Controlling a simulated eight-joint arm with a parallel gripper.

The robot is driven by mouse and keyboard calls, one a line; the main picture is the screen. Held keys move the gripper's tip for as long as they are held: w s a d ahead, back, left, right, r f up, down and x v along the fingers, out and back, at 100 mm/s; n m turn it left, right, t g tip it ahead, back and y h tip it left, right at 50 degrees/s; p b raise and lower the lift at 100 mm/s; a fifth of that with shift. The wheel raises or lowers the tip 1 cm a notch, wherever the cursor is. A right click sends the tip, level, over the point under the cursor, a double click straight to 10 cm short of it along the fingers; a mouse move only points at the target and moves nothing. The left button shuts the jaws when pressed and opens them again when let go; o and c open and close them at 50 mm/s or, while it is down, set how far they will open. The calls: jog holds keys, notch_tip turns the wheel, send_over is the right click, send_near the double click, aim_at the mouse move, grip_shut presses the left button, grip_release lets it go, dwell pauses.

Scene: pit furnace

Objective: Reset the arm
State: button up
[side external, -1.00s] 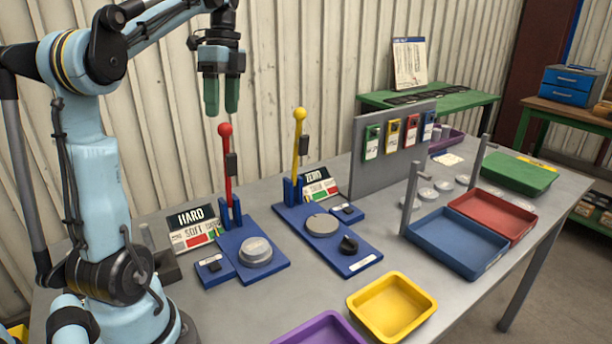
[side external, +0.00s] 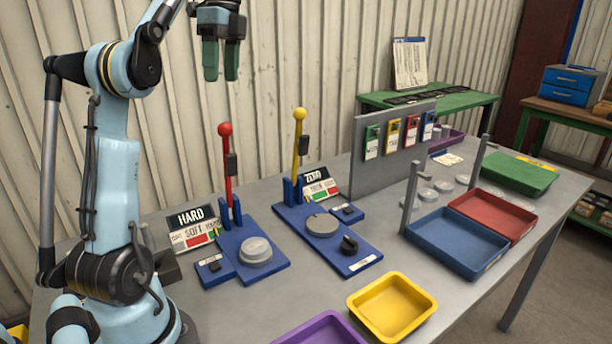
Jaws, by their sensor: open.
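My gripper (side external: 222,62) hangs at the top of the side external view, its two green fingers pointing down. The fingers are apart with nothing between them. It is above and behind the red-knobbed lever (side external: 226,165) in the picture, clear of it. My arm reaches up from the left, and its top part is cut off by the frame edge.
The red lever and a yellow-knobbed lever (side external: 299,140) stand upright on blue bases. A grey panel (side external: 372,180) carries several coloured tags. Yellow (side external: 392,308), purple (side external: 318,330), blue (side external: 457,243), red (side external: 492,215) and green (side external: 518,174) trays lie on the grey table.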

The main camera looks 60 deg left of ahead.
jog(key=w+d+f+n+t+y, duration=0.2)
jog(key=w+d+f+n+t, duration=0.3)
jog(key=d+f, duration=0.6)
jog(key=s+d+f+n+t, duration=0.3)
jog(key=d+f+n, duration=0.3)
jog(key=d+f, duration=0.5)
jog(key=d+t, duration=0.1)
jog(key=d, duration=0.2)
jog(key=shift+d+f+h, duration=0.15)
jog(key=shift+f+h, duration=0.15)
jog(key=shift+h, duration=0.1)
jog(key=shift+c, duration=0.4)
